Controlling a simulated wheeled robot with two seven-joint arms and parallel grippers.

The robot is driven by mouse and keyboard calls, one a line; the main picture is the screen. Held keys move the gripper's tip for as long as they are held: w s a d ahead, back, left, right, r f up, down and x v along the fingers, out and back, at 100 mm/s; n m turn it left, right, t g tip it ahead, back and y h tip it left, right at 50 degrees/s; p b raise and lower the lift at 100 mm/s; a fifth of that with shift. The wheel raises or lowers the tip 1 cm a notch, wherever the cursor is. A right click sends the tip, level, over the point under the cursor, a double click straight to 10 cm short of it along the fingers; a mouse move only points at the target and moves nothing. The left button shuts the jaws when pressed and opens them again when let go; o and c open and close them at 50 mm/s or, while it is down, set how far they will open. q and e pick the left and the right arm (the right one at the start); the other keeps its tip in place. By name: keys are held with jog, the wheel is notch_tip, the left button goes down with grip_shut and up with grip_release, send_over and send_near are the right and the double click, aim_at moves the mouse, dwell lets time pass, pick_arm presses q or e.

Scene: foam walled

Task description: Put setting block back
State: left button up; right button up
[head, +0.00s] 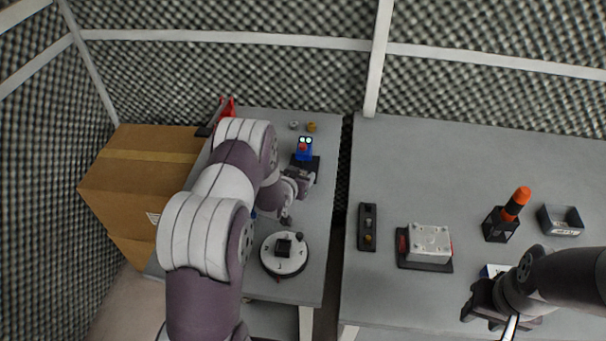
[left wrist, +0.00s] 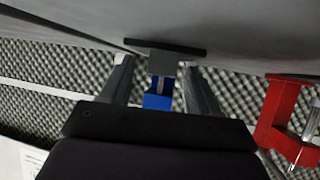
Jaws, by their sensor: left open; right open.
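Which thing is the setting block, I cannot tell for sure. A blue block-shaped thing (head: 304,148) with two pale round spots and a red part stands on a dark base at the back of the left table. My left gripper (head: 301,176) is open, just in front of it. In the left wrist view, the blue thing (left wrist: 158,101) and a grey part (left wrist: 164,63) show between the open fingers (left wrist: 160,78); contact is unclear. A white dial (head: 284,262) with a dark block (head: 284,245) on top is nearer. My right gripper (head: 488,308) is open at lower right.
A white block (head: 430,238) sits in a dark tray on the right table, beside a dark strip (head: 367,228). An orange-tipped tool (head: 516,202) stands in a holder near a small bin (head: 560,221). A gap separates the tables. A red thing (left wrist: 285,115) is beside my left gripper.

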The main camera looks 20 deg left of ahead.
pick_arm(q)
notch_tip(320, 180, up, 4)
jog(key=shift+r+b, duration=0.1)
jog(key=shift+b, duration=0.2)
jog(key=s+d+r+b, duration=0.1)
jog(key=d+r, duration=0.5)
jog(key=d, duration=0.5)
jog(key=shift+d+r, duration=0.3)
jog(key=shift+r, duration=0.05)
